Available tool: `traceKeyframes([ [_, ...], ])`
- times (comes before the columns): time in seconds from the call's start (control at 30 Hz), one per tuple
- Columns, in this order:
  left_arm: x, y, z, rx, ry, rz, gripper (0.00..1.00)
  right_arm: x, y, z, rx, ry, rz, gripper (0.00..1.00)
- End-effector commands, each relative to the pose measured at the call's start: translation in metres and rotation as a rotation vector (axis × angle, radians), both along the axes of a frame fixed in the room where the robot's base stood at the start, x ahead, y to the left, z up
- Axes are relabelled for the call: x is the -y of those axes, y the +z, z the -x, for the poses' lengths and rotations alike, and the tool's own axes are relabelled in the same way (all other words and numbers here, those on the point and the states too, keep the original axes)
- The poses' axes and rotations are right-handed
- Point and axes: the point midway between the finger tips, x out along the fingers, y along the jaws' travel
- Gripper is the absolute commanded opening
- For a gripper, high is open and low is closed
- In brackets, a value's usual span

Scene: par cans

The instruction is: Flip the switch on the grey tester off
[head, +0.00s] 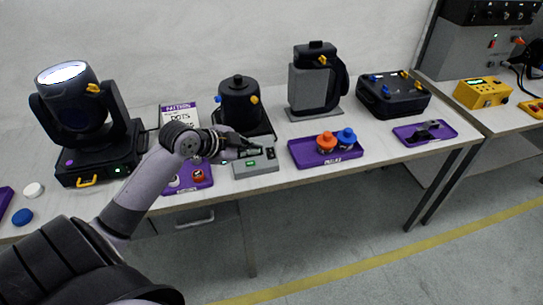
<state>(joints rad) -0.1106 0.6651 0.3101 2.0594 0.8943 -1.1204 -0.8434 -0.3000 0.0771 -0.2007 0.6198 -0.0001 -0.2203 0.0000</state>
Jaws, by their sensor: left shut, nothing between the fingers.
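The grey tester (256,168) sits near the front edge of the long table, with a lit green display on its face. A small dark switch (271,154) shows at its right end; its on or off position is too small to tell. My left gripper (258,150) is shut and empty over the tester's top, its tips just left of the switch. I cannot tell whether the tips touch the tester. My arm and gripper hide part of the tester's back left. My right gripper is not in view.
A purple tray (345,160) with orange and blue knobs lies right of the tester. Another purple tray (203,181) lies to its left. A black canister (240,100) stands behind, and a stage light (72,110) stands far left.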

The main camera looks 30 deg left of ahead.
Motion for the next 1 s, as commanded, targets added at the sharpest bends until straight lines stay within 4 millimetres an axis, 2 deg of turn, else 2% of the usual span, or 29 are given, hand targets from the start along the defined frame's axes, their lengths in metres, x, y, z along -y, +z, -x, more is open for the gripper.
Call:
traceKeyframes([
  [0.23, 0.005, -0.013, -0.017, -0.002, 0.001, 0.005, 0.00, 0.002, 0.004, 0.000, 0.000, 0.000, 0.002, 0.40],
  [0.63, 0.022, -0.063, -0.080, -0.002, 0.001, 0.005, 0.00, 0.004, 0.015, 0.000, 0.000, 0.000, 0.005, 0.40],
  [0.8, 0.009, -0.084, -0.085, -0.004, 0.003, 0.003, 0.00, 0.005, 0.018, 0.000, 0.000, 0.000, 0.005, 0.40],
  [1.0, 0.005, -0.096, -0.089, -0.003, 0.001, 0.001, 0.00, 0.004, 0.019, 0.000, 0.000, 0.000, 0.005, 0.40],
])
